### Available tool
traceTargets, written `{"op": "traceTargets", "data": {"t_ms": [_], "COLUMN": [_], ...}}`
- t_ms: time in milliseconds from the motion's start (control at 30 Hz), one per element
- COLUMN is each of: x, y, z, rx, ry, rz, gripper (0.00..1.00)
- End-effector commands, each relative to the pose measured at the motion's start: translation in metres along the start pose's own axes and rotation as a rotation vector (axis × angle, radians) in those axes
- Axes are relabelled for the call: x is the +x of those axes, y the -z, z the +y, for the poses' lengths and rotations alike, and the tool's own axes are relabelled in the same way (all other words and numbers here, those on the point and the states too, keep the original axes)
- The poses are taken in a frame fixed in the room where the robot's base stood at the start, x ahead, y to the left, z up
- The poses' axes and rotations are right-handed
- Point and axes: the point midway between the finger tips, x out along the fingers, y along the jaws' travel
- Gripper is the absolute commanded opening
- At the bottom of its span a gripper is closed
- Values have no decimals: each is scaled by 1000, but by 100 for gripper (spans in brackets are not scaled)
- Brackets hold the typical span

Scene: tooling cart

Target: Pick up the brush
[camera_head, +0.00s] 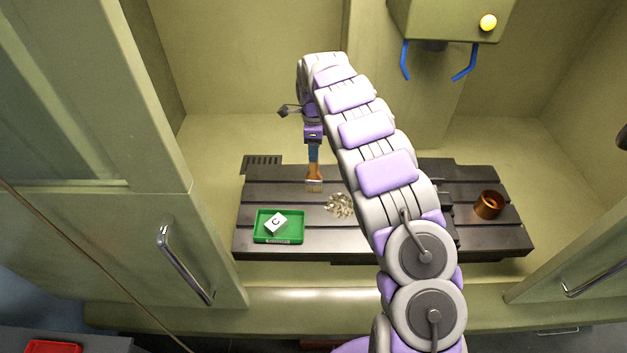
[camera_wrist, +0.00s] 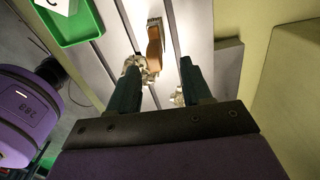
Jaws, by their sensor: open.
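The brush (camera_head: 314,182), with an orange-brown wooden handle and a paler bristle end, is at the upper left of the dark slotted table in the head view. My gripper (camera_head: 314,157) is directly above the handle in that picture, with its blue fingers pointing down. In the wrist view the brush (camera_wrist: 154,47) shows between and beyond the two fingertips of my gripper (camera_wrist: 160,68). The fingers are apart, with space on either side of the handle. I cannot tell how far above the handle they are.
A pile of metal chips (camera_head: 339,205) lies right of the brush. A green tray (camera_head: 262,236) holding a white block (camera_head: 276,223) sits at the left front. A copper-coloured cup (camera_head: 488,205) stands at the right. A machine head with blue nozzles (camera_head: 447,25) hangs above.

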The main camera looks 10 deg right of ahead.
Motion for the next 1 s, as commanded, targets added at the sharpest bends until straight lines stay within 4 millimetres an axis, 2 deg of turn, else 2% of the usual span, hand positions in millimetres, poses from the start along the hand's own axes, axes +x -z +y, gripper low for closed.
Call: {"op": "traceTargets", "data": {"t_ms": [267, 600, 800, 1000], "x": [15, 57, 58, 58], "y": [1, -1, -1, -1], "z": [2, 6, 6, 6], "rx": [0, -1, -1, -1], "ry": [-1, 1, 2, 1], "rz": [2, 1, 0, 0], "gripper": [49, 49, 49, 32]}}
